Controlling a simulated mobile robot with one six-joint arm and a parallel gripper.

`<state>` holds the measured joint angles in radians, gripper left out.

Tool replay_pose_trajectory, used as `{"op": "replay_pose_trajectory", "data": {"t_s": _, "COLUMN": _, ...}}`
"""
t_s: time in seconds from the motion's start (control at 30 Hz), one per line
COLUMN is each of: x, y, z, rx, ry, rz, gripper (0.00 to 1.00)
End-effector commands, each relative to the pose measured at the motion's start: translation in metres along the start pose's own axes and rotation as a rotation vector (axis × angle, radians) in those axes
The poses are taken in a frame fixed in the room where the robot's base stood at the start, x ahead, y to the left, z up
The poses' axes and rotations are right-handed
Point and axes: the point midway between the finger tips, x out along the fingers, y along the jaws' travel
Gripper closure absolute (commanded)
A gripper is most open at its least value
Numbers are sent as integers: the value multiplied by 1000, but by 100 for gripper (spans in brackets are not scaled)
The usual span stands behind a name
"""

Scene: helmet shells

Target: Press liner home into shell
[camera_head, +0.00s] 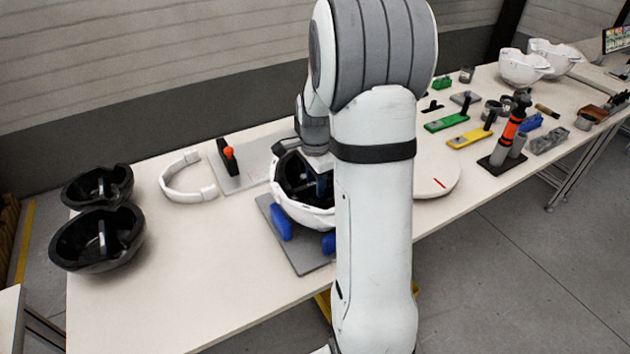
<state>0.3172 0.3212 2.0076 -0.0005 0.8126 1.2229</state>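A white helmet shell (302,214) sits open side up on blue supports (281,223) on a grey plate (288,246) at the middle of the table. A black liner (291,174) shows inside it. My arm covers the right side of the shell, so I cannot tell how deep or level the liner sits there. My gripper (321,184) points down over the shell's opening, at or inside the liner. Its fingers are mostly hidden, and I cannot tell whether they touch the liner or are open or shut.
Two black liners (97,240) lie at the table's left end. A white band (187,185) and a grey board with an orange-knobbed clamp (229,155) lie behind left. A round white disc (440,174), tools and white shells (524,66) are to the right. The front left table is clear.

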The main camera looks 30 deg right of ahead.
Motion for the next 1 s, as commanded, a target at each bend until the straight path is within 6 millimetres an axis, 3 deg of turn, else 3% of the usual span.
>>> {"op": "replay_pose_trajectory", "data": {"t_s": 0.3, "x": -10, "y": 0, "z": 0, "rx": -1, "ry": 1, "rz": -2, "gripper": 64}}
{"op": "replay_pose_trajectory", "data": {"t_s": 0.7, "x": -91, "y": -1, "z": 0, "rx": -2, "ry": 2, "rz": -5, "gripper": 64}}
{"op": "replay_pose_trajectory", "data": {"t_s": 1.0, "x": -124, "y": 2, "z": 4, "rx": -24, "ry": 2, "rz": -5, "gripper": 64}}
